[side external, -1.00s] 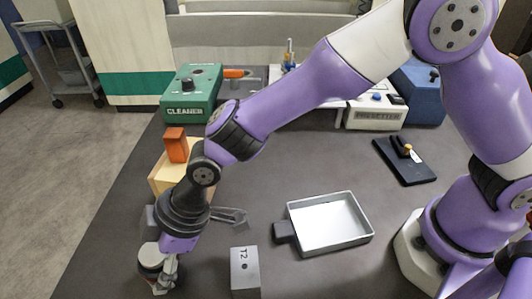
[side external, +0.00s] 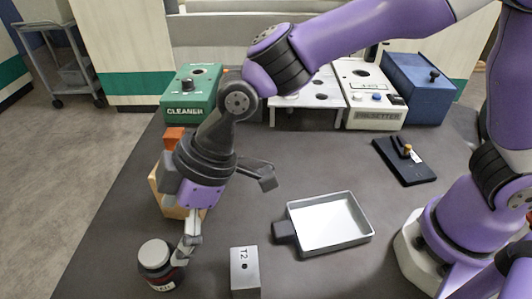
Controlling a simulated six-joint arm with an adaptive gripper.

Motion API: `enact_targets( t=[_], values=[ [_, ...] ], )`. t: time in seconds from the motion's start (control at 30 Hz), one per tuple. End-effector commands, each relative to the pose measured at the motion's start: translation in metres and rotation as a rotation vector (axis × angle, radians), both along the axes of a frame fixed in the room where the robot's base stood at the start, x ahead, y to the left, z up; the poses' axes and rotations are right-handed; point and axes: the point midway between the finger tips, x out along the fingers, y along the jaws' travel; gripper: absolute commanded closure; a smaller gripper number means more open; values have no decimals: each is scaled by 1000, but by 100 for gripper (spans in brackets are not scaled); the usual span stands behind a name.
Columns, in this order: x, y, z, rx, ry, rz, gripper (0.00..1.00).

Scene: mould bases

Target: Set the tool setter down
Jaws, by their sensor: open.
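A short round dark jar-like thing with a grey top and a partly readable label (side external: 157,262) stands upright on the dark table at the front left. It may be the tool setter; no other thing here is plainly that. My gripper (side external: 187,250) is open and points down, just right of the round thing. Its fingers overlap the thing's right edge in this view. I cannot tell whether they touch it. Nothing shows held between the fingers.
A grey T2 block (side external: 245,272) stands right of my gripper, with a metal tray (side external: 331,247) beyond. A wooden box with an orange block (side external: 173,138) is behind my gripper. The green CLEANER box (side external: 190,97), PRESETTER (side external: 376,116) and blue box (side external: 418,92) line the back.

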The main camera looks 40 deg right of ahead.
Motion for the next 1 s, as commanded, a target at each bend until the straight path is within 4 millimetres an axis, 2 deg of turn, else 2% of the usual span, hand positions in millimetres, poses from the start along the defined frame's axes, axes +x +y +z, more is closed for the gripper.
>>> enact_targets(
  t=[0.1, 0.23, 0.33, 0.37, 0.47, 0.53, 0.6, 0.7, 0.83, 1.0],
  values=[
    [-3, -10, 19, 2, -3, -2, 1],
    [-5, -18, 30, 0, 0, -7, 1],
    [0, -40, 42, -7, -4, -79, 1],
    [2, -53, 47, -10, -6, -121, 1],
    [6, -110, 67, -24, -8, -322, 1],
    [1, -157, 78, -32, -6, -500, 1],
    [-11, -201, 85, -37, 1, -677, 1],
    [-34, -250, 87, -35, 12, -903, 1],
    [-60, -287, 83, -26, 24, -1110, 1],
    [-74, -302, 80, -20, 33, -1209, 1]
  ],
)
